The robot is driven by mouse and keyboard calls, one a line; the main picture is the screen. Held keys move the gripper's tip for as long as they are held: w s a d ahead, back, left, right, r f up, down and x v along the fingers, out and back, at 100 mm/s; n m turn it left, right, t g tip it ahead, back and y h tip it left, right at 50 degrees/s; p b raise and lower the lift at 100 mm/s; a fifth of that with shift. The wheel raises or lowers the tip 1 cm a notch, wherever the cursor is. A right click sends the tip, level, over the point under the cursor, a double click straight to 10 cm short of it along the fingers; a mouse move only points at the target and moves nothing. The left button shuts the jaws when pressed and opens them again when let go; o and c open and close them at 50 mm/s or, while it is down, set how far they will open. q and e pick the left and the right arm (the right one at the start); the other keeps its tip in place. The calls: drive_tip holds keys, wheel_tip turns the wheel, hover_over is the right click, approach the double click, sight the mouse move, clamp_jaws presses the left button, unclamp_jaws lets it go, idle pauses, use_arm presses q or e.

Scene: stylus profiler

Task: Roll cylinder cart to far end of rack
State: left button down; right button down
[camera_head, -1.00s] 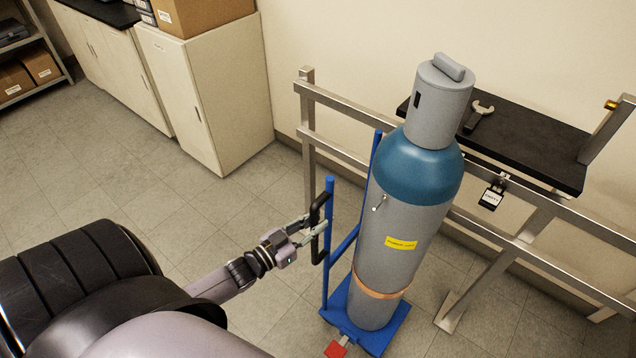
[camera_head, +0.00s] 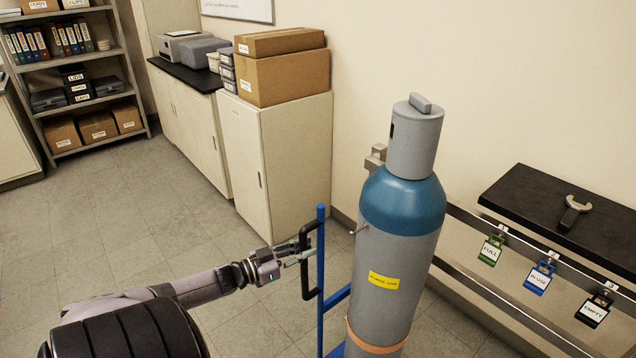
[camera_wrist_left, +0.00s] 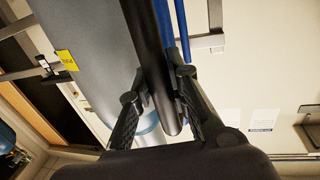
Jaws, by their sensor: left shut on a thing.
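The cylinder cart (camera_head: 321,270) is a blue upright frame with a black handle (camera_head: 306,262) on its left side. It carries a tall grey gas cylinder (camera_head: 385,265) with a blue shoulder, a grey cap and a yellow label; the cylinder stands about upright. My left gripper (camera_head: 298,252) is shut on the black handle, and the left wrist view shows the dark handle bar (camera_wrist_left: 160,75) between its fingers. The rack (camera_head: 480,283) is a metal rail along the wall, partly hidden behind the cylinder. The cart's base is mostly below the head view. My right gripper is not in view.
A black shelf (camera_head: 530,205) with a wrench (camera_head: 573,210) is above the rack. Green, blue and black tags (camera_head: 541,275) hang from the rail. A cream cabinet (camera_head: 285,160) with cardboard boxes stands behind the cart. The floor at left (camera_head: 110,220) is clear.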

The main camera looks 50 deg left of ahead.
use_arm(q)
drive_tip(key=a+b, duration=0.1)
drive_tip(key=a, duration=0.2)
idle(0.4)
drive_tip(key=c, duration=1.5)
unclamp_jaws()
drive_tip(key=shift+a, duration=0.1)
drive_tip(key=v, duration=1.2)
